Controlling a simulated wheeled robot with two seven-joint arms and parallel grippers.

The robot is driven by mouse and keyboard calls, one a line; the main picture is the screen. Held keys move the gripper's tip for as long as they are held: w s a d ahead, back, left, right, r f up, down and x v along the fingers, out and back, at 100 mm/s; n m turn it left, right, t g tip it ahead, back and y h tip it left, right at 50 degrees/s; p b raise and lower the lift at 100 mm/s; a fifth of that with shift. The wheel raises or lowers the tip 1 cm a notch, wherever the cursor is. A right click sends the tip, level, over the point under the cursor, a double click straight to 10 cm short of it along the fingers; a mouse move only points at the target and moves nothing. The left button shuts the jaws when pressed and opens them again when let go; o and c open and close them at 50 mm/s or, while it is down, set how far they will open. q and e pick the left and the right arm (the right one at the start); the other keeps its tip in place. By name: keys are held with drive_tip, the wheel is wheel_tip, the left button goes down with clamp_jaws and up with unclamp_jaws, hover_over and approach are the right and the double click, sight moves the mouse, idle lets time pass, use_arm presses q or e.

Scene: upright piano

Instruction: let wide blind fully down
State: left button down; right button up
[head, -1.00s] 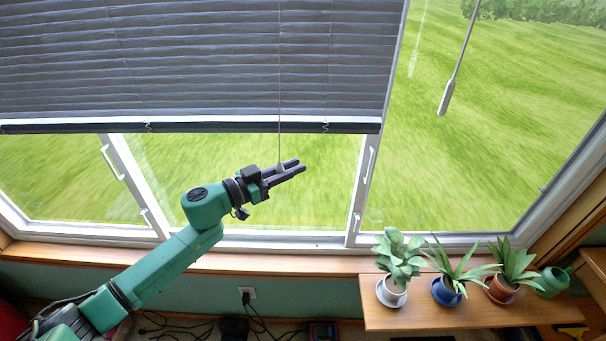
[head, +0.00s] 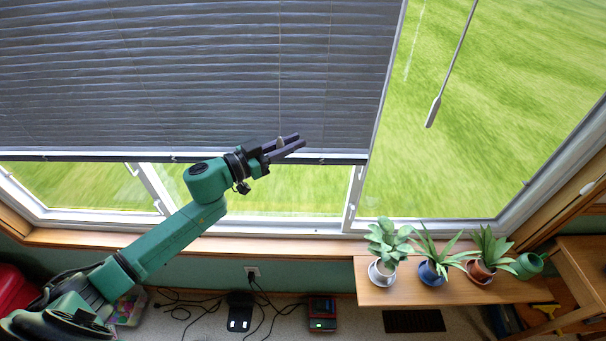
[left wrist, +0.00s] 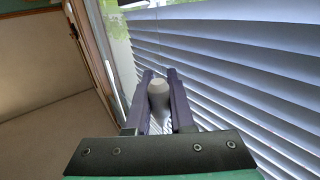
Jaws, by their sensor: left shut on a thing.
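The wide blind (head: 190,80) is grey and slatted and hangs over the large window at the left and middle of the head view. Its bottom rail (head: 110,157) hangs above the window sill, with a strip of glass showing below it. My left gripper (head: 290,144) is in front of the blind near the rail. It is shut on a grey pull-cord tassel (head: 281,143), which also shows between the fingers in the left wrist view (left wrist: 158,94). A thin cord runs up from the tassel. My right gripper is not in view.
A second hanging cord with a pale tassel (head: 433,112) is at the right window. Potted plants (head: 428,262) and a green watering can (head: 527,265) stand on a wooden shelf (head: 450,291) below. The wooden sill (head: 200,240) runs under the window.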

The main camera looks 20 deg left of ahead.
use_arm(q)
wheel_tip(320, 180, up, 8)
drive_tip(key=shift+f+p, duration=0.1)
drive_tip(key=shift+p, duration=0.3)
drive_tip(key=shift+r, duration=0.6)
wheel_tip(320, 180, up, 9)
drive_tip(key=shift+f, duration=0.1)
wheel_tip(320, 180, up, 9)
drive_tip(key=shift+f, duration=0.1)
idle(0.4)
wheel_tip(320, 180, up, 9)
idle(0.4)
